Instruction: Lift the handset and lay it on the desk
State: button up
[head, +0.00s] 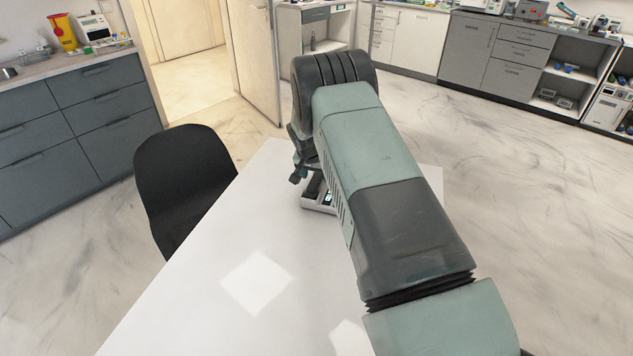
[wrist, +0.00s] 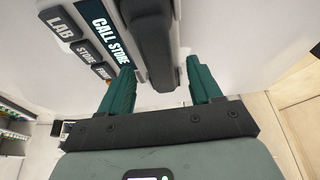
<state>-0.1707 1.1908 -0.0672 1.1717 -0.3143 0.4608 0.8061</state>
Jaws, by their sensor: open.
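A white desk phone (head: 317,208) stands on the white desk (head: 225,270), mostly hidden behind my arm in the head view.
A black chair (head: 185,180) stands at the desk's left edge. Dark drawers (head: 85,120) are at the far left, and cabinets (head: 490,55) line the back. The desk's near left part is clear.

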aim_at(319, 177)
jog(key=x, duration=0.2)
jog(key=shift+w+f, duration=0.1)
jog(key=shift+f, duration=0.15)
jog(key=c, duration=1.1)
jog(key=shift+r, duration=0.15)
jog(key=r, duration=0.9)
jog(key=shift+d, duration=0.4)
jog(key=s+d+f, duration=0.2)
jog(key=s+d, duration=0.2)
jog(key=d, duration=0.6)
jog(key=s+d+f, duration=0.3)
jog(key=s+d, duration=0.1)
jog(key=d, duration=0.5)
jog(key=shift+s+d+f, duration=0.1)
jog(key=shift+f, duration=1.4)
jog(key=shift+s+d+f, duration=0.1)
jog(key=shift+d+f, duration=0.05)
jog(key=shift+f, duration=1.4)
jog(key=shift+f, duration=0.55)
